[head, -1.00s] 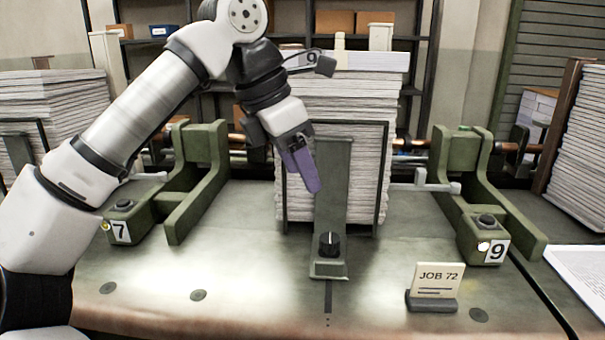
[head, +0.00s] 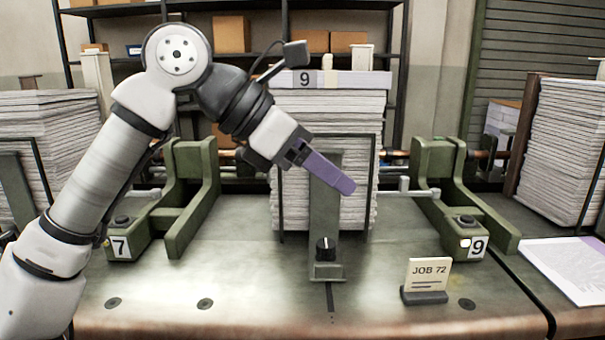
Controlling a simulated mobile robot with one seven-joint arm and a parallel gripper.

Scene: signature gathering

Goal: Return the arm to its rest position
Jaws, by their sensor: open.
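My gripper (head: 345,184) is in the middle of the head view, at the end of my bent arm. Its long purple fingers point down and to the right, in front of the tall stack of paper (head: 330,112) and the green upright post (head: 326,215). The fingers are seen nearly edge-on, so the gap between them does not show clearly. I see nothing held in them. They are well above the bench top, and I cannot tell how far they are from the post.
The metal bench (head: 240,285) has free room in front. Green blocks marked 7 (head: 121,244) and 9 (head: 474,246) stand left and right. A JOB 72 card (head: 428,274) stands at front right. Other paper stacks (head: 565,150) flank the bench. Shelves (head: 385,20) stand behind.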

